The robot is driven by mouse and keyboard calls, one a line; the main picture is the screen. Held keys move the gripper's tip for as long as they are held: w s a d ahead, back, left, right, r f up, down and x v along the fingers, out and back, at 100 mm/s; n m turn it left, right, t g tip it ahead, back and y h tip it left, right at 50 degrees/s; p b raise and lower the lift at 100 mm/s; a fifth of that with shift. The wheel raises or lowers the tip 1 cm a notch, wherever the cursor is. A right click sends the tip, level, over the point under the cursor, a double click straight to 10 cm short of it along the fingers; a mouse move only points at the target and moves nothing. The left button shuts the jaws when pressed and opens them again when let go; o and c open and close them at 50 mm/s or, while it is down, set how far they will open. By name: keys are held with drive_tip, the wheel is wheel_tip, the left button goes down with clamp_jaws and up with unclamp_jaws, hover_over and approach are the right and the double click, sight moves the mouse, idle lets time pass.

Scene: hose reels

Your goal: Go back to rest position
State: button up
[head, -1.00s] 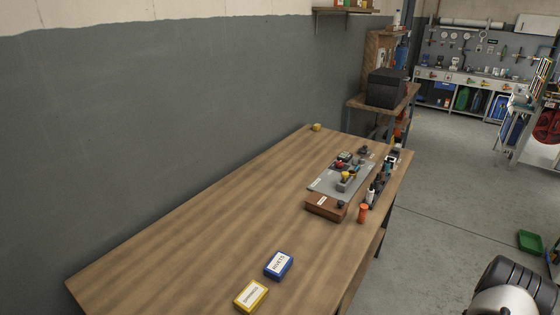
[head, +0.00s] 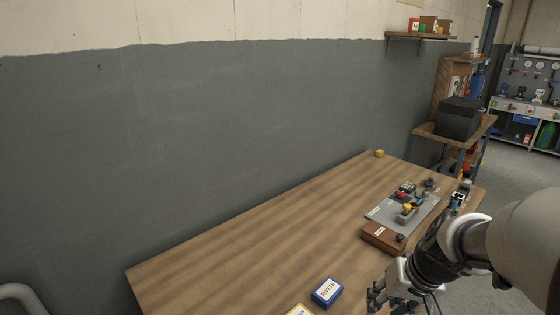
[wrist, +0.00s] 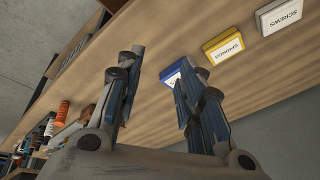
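My gripper (wrist: 160,64) is open in the wrist view, with its two fingers spread and nothing between them. In the head view my gripper (head: 384,298) is low over the right edge of the wooden table (head: 235,255), to the right of the blue rivets box (head: 327,291). In the wrist view the blue box (wrist: 170,74) is partly hidden behind the right finger. The yellow springs box (wrist: 222,47) and the white screws box (wrist: 280,15) lie in a row beyond it. The springs box also shows at the bottom edge of the head view (head: 299,311).
A grey tray (head: 385,211) with small parts and a brown box (head: 378,240) stand on the table's far right part. A yellow block (head: 379,153) sits at the far corner. A grey wall (head: 180,150) runs along the table. The table's middle is clear.

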drive_tip(key=s+a+r+n, duration=0.1)
drive_tip(key=s+a+r, duration=0.3)
drive_tip(key=s, duration=0.4)
drive_tip(key=s+a+r+n+t+h, duration=0.1)
drive_tip(key=s+a+r, duration=0.3)
drive_tip(key=s+a, duration=0.3)
drive_tip(key=shift+s+r+n, duration=0.3)
drive_tip(key=shift+s+n, duration=0.1)
drive_tip(key=shift+s, duration=0.1)
